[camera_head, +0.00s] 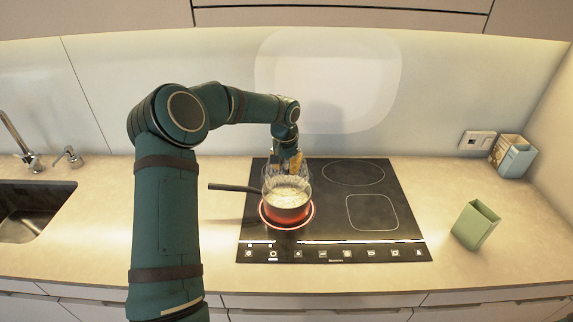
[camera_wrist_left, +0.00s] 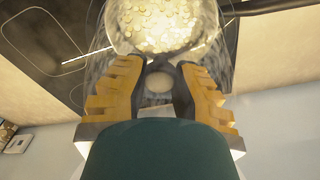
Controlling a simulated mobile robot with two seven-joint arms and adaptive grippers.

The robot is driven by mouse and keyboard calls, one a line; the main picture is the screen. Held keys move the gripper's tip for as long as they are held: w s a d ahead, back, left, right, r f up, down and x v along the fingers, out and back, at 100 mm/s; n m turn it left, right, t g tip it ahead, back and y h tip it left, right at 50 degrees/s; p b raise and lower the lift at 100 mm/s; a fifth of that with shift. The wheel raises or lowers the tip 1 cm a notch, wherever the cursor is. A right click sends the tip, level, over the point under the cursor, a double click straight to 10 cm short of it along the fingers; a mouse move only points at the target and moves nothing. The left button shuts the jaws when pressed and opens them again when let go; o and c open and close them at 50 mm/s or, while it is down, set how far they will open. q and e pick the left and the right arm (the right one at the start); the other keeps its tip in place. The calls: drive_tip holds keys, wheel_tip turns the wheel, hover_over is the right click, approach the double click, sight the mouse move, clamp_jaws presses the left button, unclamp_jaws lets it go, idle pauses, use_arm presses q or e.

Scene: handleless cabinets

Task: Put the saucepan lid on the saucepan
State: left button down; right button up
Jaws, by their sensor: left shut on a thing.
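The saucepan (camera_head: 287,208) stands on the glowing red front-left burner, its dark handle pointing left. Pale, lumpy contents show inside it, and also in the wrist view, where the saucepan contents (camera_wrist_left: 165,22) appear at the top. My left gripper (camera_head: 290,164) is above the back of the saucepan, fingers pointing down. It is shut on the saucepan lid (camera_head: 271,175), a clear glass lid that is hard to make out. In the wrist view the yellow-padded fingers (camera_wrist_left: 158,84) close around its round knob. The lid is over the saucepan; whether it touches the rim I cannot tell.
The black hob (camera_head: 335,225) has free zones at right. A green open container (camera_head: 475,224) stands right of the hob. A small box (camera_head: 512,156) stands by the wall socket (camera_head: 477,140). A sink (camera_head: 30,208) is at far left. The counter between sink and hob is mostly clear.

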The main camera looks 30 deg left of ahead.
sight(287, 178)
use_arm(q)
drive_tip(key=shift+f+b, duration=1.2)
drive_tip(key=shift+f, duration=0.95)
drive_tip(key=shift+f, duration=0.3)
drive_tip(key=c, duration=0.9)
unclamp_jaws()
drive_tip(key=shift+o, duration=0.2)
drive_tip(key=shift+r, duration=0.1)
drive_tip(key=r, duration=0.8)
drive_tip(key=s+r, duration=0.1)
drive_tip(key=r, duration=0.2)
drive_tip(key=shift+r, duration=0.4)
